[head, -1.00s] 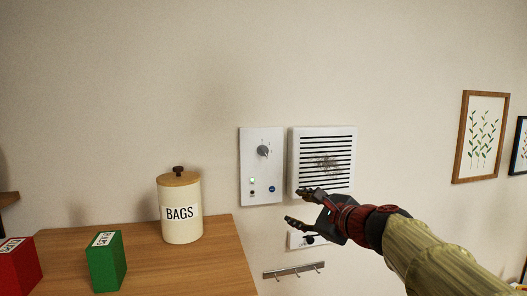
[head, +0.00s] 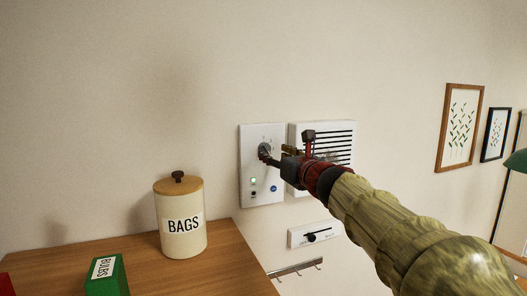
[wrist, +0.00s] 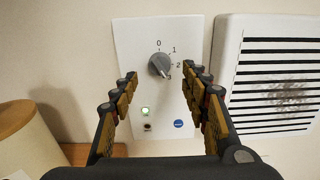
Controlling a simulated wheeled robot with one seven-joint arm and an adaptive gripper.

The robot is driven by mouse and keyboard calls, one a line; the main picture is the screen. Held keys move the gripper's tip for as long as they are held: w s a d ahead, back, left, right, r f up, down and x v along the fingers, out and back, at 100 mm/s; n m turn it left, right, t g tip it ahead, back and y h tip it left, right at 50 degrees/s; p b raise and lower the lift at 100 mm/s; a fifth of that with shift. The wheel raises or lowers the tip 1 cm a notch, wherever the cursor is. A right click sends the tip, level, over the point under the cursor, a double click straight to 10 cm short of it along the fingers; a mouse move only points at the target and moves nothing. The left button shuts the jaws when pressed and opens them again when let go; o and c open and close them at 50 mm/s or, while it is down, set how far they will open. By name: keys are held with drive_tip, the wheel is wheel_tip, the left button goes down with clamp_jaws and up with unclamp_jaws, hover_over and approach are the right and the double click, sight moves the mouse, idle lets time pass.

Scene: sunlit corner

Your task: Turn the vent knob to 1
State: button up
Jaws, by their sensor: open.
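The vent knob (head: 264,148) is a grey dial on a white control panel (head: 250,192) on the wall. In the wrist view the knob (wrist: 159,65) is ringed by the marks 0, 1, 2 and 3. Its pointer is turned to the lower right, toward the 3. My gripper (wrist: 164,78) is open and faces the panel, with one finger either side of the knob's line in the wrist view. In the head view my gripper (head: 285,149) is close in front of the panel. I cannot tell any contact with the knob.
A vent grille (head: 345,135) is right of the panel. A slider plate (head: 315,235) and a hook rail (head: 294,269) are below. A BAGS canister (head: 180,244) and a green BULBS box (head: 106,281) stand on the wooden top (head: 225,265). A green light (wrist: 145,111) glows on the panel.

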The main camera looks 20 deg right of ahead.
sight(268, 151)
drive_tip(key=shift+w, duration=2.65)
drive_tip(key=c, duration=0.3)
drive_tip(key=c, duration=0.8)
drive_tip(key=shift+c, duration=0.3)
